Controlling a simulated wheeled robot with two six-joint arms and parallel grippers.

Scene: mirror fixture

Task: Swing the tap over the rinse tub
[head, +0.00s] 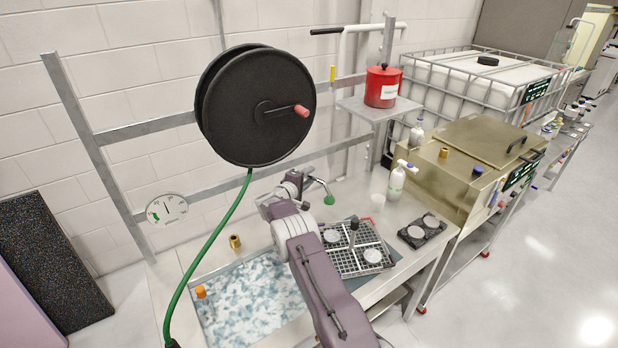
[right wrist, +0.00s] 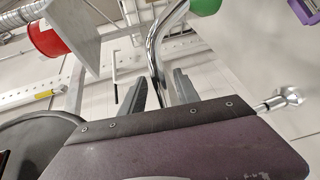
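The tap (head: 318,183) is a chrome curved pipe with a green end piece (head: 329,199). In the head view that end hangs behind the black rack, to the right of the rinse tub. The rinse tub (head: 190,318) is a rectangular basin with a mottled blue-white inside, at the front left of the counter. My right gripper (head: 303,181) is at the tap pipe. In the right wrist view the pipe (right wrist: 158,60) runs between the two grey fingers (right wrist: 160,92), with slim gaps seen on both sides. My left gripper is not in view.
A black hose reel (head: 245,105) with a green hose hangs above the tub. A black rack (head: 365,258) and a white bottle (head: 397,180) stand on the counter. A red canister (head: 382,87) sits on a shelf behind. A steel machine (head: 465,165) stands at right.

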